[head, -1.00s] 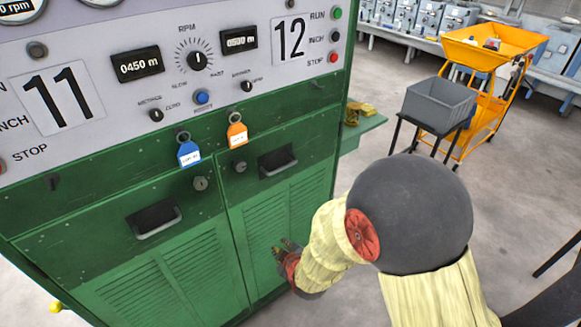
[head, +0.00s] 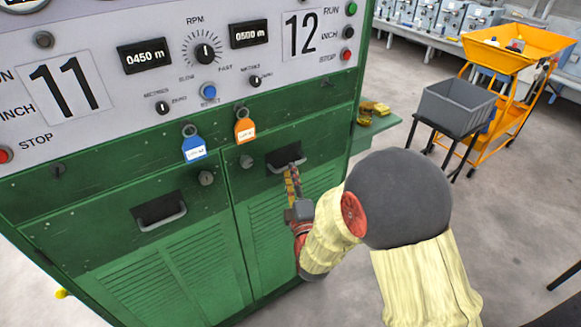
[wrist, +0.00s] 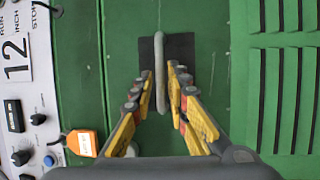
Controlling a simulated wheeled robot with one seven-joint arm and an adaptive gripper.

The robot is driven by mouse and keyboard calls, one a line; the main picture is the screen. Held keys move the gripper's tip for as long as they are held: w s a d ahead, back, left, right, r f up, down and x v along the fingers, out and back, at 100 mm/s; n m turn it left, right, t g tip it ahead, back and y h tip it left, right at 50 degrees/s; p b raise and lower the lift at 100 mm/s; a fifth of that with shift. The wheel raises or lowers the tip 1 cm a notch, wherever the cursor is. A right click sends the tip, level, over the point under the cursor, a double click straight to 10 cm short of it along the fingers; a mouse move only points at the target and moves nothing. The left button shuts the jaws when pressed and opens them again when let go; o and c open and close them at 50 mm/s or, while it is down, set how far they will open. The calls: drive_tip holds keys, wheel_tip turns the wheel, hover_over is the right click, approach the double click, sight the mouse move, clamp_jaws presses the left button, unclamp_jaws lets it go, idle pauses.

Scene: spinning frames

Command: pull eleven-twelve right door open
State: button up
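The right door (head: 285,225) of the green cabinet is a louvred panel below the number 12, and it looks shut. Its handle (head: 289,168) is a pale bar over a dark recess near the door's top. My gripper (head: 291,172) is at this handle. In the wrist view, the handle (wrist: 160,50) passes between the two yellow-and-grey fingers of my gripper (wrist: 161,72). The fingers stand apart, one on each side of the bar, with a small gap visible. In the head view, my gripper hides part of the handle and door.
The left door (head: 165,262) has its own handle (head: 161,213). A blue tag (head: 194,148) and an orange tag (head: 244,130) hang above the doors. A grey bin (head: 455,105) on a stand and an orange cart (head: 510,55) are at right, with open floor nearby.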

drive_tip(key=shift+x, duration=1.7)
drive_tip(key=shift+c, duration=0.5)
clamp_jaws()
drive_tip(key=shift+f, duration=0.1)
